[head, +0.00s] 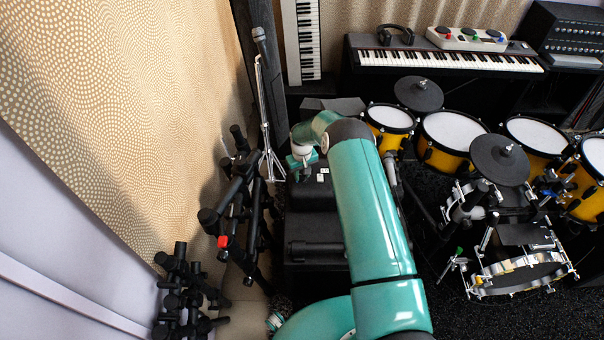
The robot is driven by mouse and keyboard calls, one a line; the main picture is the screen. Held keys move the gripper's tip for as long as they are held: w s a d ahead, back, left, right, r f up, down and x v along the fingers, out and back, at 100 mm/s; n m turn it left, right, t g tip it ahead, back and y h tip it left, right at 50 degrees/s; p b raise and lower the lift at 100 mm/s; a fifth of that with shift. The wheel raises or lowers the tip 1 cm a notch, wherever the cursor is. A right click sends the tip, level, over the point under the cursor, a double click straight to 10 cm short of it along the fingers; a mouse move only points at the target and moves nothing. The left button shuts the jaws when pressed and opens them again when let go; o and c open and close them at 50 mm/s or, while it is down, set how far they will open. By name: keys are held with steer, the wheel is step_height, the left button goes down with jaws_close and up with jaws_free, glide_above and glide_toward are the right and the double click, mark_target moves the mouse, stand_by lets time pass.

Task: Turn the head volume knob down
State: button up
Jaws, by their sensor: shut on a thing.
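My teal arm reaches forward from the bottom of the head view and bends down at its far end. My gripper (303,168) is small and far off, above a black box-shaped unit (312,196) that looks like an amp head. Small white pieces (323,174) show on the unit just right of the gripper. My gripper is shut on a knob at the unit's left side. The fingers and gripped knob are mostly hidden, and the knob's setting cannot be read.
A microphone stand (266,115) rises close behind and left of the gripper. Black folded stands (235,205) crowd the left side near the patterned wall. A drum kit (450,135) fills the right. A keyboard (450,59) with headphones (396,34) stands at the back.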

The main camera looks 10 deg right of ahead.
mark_target(302, 175)
steer(key=n, duration=1.3)
steer(key=shift+n, duration=0.3)
stand_by(0.3)
steer(key=o, duration=1)
steer(key=shift+c, duration=0.2)
steer(key=shift+r, duration=0.1)
step_height(302, 175, up, 14)
steer(key=shift+f, duration=0.2)
